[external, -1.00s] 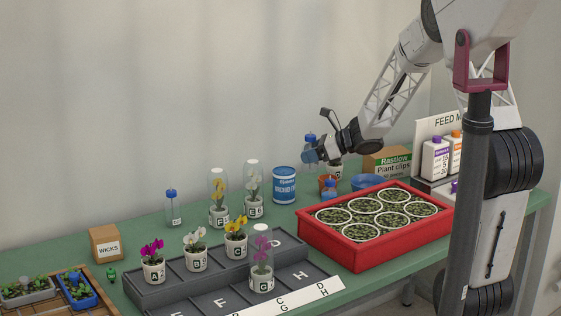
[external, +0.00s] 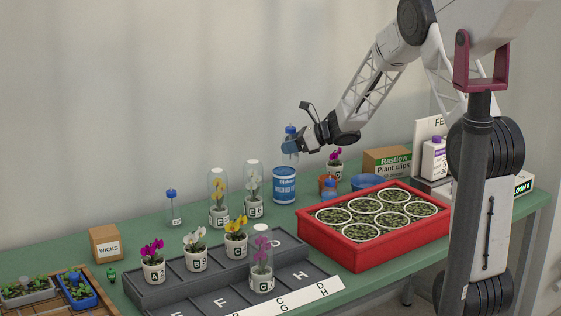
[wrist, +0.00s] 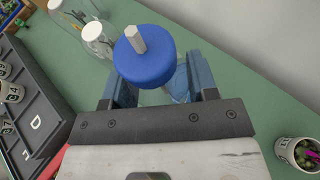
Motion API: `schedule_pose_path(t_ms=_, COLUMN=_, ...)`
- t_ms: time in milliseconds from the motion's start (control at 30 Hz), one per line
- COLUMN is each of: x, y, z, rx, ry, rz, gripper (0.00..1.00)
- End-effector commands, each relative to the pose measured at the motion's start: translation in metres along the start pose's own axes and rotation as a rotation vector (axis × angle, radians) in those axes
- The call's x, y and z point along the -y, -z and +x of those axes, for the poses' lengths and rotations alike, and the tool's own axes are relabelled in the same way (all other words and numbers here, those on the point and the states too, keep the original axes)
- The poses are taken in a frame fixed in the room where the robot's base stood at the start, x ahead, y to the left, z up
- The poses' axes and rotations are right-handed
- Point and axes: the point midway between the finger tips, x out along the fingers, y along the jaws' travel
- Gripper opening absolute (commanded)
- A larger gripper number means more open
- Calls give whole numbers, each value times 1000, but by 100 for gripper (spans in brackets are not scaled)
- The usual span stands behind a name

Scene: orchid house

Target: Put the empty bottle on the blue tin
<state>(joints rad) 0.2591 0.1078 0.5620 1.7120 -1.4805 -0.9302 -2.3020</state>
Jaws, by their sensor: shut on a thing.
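My gripper (external: 292,146) is shut on a clear bottle with a blue cap (external: 290,130) and holds it upright in the air. In the wrist view the cap (wrist: 146,62) with its pale nozzle sits between the two fingers (wrist: 158,88); most of the bottle's body is hidden under it. The blue tin (external: 284,187), with a white-and-blue label, stands on the green bench just below the bottle in the external view. The bottle appears apart from the tin, with a small gap. In the wrist view the tin is largely hidden by the gripper and cap.
Potted orchids under clear domes (external: 254,190) stand left of the tin. A second blue-capped bottle (external: 172,208) stands further left, another (external: 329,190) to the right, near a blue bowl (external: 367,183). A red tray (external: 345,252) of pots and a grey stepped rack (external: 180,290) lie in front.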

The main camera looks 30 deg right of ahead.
Motion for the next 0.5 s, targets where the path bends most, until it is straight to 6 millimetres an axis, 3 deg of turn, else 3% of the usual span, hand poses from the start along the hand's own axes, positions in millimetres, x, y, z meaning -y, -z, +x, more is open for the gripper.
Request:
schedule_pose_path(t_ms=233, x=22, y=-5, z=18, rx=1, ry=0, rz=0, gripper=31)
schedule_pose_path(t_ms=500, x=31, y=-7, z=26, rx=1, ry=0, rz=0, gripper=31)
